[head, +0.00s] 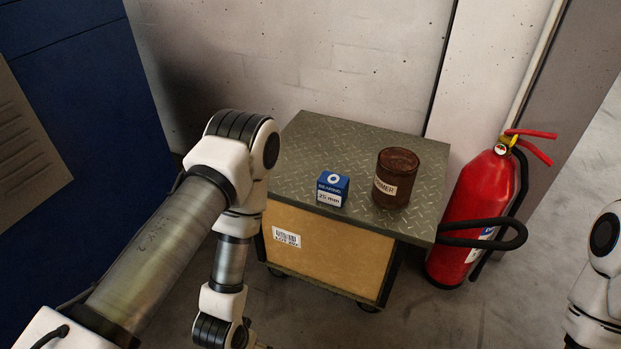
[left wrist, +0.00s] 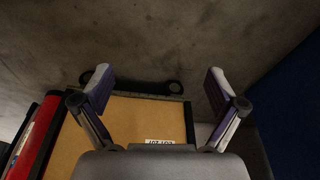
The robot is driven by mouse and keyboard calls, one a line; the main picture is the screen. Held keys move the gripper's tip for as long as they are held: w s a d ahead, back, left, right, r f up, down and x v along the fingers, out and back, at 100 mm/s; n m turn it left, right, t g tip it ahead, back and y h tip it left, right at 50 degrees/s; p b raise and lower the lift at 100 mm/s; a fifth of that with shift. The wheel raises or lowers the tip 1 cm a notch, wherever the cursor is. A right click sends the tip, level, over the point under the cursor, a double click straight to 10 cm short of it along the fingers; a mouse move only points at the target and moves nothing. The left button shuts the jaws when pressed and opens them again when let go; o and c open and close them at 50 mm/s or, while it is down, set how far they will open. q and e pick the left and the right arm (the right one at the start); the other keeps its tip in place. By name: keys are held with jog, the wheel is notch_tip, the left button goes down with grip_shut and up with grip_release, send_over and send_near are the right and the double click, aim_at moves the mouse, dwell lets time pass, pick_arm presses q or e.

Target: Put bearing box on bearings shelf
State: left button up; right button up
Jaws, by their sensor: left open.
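The bearing box (head: 333,189) is a small blue and white box marked "BEARING 25 mm". It stands on the metal top of a low cart (head: 310,150), near the front edge. My left arm comes in from the left in the head view and hangs down in front of the cart; its gripper is cut off at the bottom edge there. In the left wrist view my left gripper (left wrist: 158,92) is open and empty, with the cart's tan side panel (left wrist: 140,118) beyond it. The bearing box is not in the left wrist view. No bearings shelf can be made out.
A brown can (head: 396,178) labelled "PRIMER" stands right of the box on the cart. A red fire extinguisher (head: 478,215) stands right of the cart, by the wall. A blue cabinet (head: 95,90) is at the left. Part of my right arm shows at the right edge.

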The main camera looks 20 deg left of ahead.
pick_arm(q)
jog(key=w+r+t, duration=0.2)
jog(key=w+t, duration=0.2)
jog(key=w, duration=0.3)
jog(key=m+t+h+p, duration=0.1)
jog(key=m+t+p, duration=0.1)
jog(key=t, duration=1)
send_near(330, 190)
jog(key=w, duration=0.4)
jog(key=shift+w+r, duration=0.35)
jog(key=w+b, duration=0.1)
jog(key=w, duration=0.1)
jog(key=w+b, duration=0.1)
jog(key=w, duration=0.2)
jog(key=w+b, duration=0.1)
jog(key=w, duration=0.1)
jog(key=shift+w+d+f, duration=0.15)
jog(key=shift+d+f, duration=0.05)
jog(key=shift+f, duration=0.1)
jog(key=shift+w, duration=0.1)
jog(key=shift+r, duration=0.15)
jog(key=c, duration=1.5)
